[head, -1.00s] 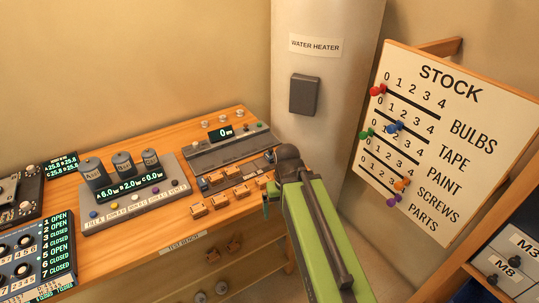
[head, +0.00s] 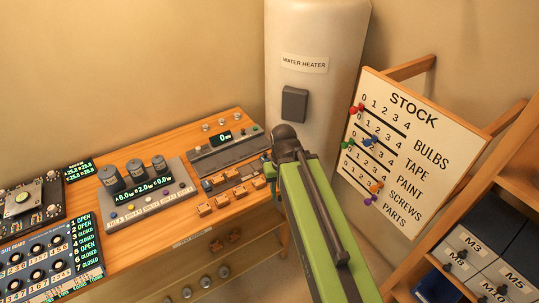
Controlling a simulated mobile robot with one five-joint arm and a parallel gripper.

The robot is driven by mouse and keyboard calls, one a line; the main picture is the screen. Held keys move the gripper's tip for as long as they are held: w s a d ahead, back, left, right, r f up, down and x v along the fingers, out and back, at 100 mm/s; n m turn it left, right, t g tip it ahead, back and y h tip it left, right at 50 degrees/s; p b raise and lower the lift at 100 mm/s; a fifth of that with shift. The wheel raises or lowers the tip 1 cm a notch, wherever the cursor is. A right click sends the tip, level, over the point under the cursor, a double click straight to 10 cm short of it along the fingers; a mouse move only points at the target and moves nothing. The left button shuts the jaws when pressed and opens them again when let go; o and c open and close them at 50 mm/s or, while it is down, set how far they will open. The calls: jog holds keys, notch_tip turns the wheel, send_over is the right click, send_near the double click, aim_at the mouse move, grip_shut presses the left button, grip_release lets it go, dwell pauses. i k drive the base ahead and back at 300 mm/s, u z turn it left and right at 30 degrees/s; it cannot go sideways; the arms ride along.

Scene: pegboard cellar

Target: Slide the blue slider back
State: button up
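The white STOCK board (head: 430,170) leans at the right, with number rows, dark slots and coloured knobs. The blue slider (head: 371,141) sits near the left-middle part of the board, right of the green knob (head: 346,145). The red knob (head: 357,109) is above it; the orange knob (head: 376,188) and purple knob (head: 370,201) are below. My green arm reaches up from the bottom. My gripper (head: 268,171) is beyond its dark joint, over the bench's right end, left of the board and apart from the blue slider. Its fingers are mostly hidden by the arm.
A wooden bench (head: 125,255) at left holds panels, dials and several orange blocks (head: 222,201). A white water heater (head: 330,50) stands behind my arm. A shelf with labelled grey drawers (head: 478,245) is at lower right. Open space lies between arm and board.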

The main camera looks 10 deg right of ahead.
aim_at(264, 158)
jog(key=u, duration=0.05)
jog(key=k, duration=0.35)
jog(key=z, duration=0.2)
jog(key=i, duration=0.9)
jog(key=u, duration=2.2)
jog(key=i, duration=0.55)
jog(key=z, duration=0.05)
jog(key=k, duration=0.6)
jog(key=z, duration=0.1)
